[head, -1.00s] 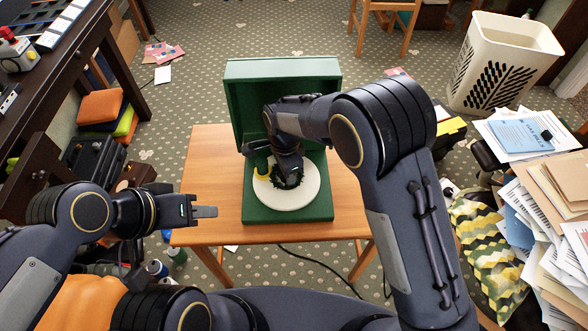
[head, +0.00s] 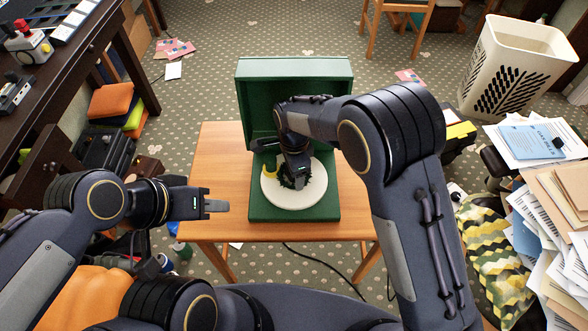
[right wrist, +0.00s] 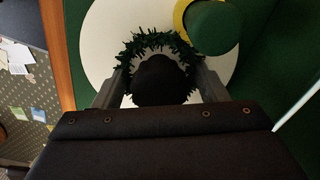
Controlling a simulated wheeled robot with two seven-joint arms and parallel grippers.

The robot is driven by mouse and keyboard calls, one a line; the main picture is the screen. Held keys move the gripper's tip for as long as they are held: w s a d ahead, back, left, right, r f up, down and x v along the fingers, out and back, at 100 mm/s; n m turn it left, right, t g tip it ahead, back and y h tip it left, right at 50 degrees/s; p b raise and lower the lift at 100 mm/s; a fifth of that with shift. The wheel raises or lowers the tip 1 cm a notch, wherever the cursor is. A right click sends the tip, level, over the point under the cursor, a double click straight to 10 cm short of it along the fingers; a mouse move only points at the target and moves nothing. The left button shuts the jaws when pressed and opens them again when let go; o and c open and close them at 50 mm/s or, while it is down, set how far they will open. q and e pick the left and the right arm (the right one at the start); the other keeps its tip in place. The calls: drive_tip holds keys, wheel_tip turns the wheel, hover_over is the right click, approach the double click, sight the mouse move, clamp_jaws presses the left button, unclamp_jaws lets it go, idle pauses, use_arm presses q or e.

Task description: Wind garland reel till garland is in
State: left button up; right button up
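An open green case (head: 262,212) with a raised lid stands on the wooden table. A white disc (head: 310,200) lies in it, also seen in the right wrist view (right wrist: 98,45). A dark green garland (right wrist: 150,42) rings a dark round hub (right wrist: 160,82) on the disc. My left gripper (head: 215,206) is empty, left of the case.
The wooden table (head: 215,150) has bare top on both sides of the case. A dark desk (head: 70,75) stands at the left. A cream basket (head: 510,70) and piled papers (head: 550,190) are at the right. A black cable (head: 325,262) runs on the floor.

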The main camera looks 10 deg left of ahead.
wheel_tip(320, 180, up, 8)
drive_tip(key=shift+f+p, duration=0.1)
drive_tip(key=shift+p, duration=0.3)
idle(0.5)
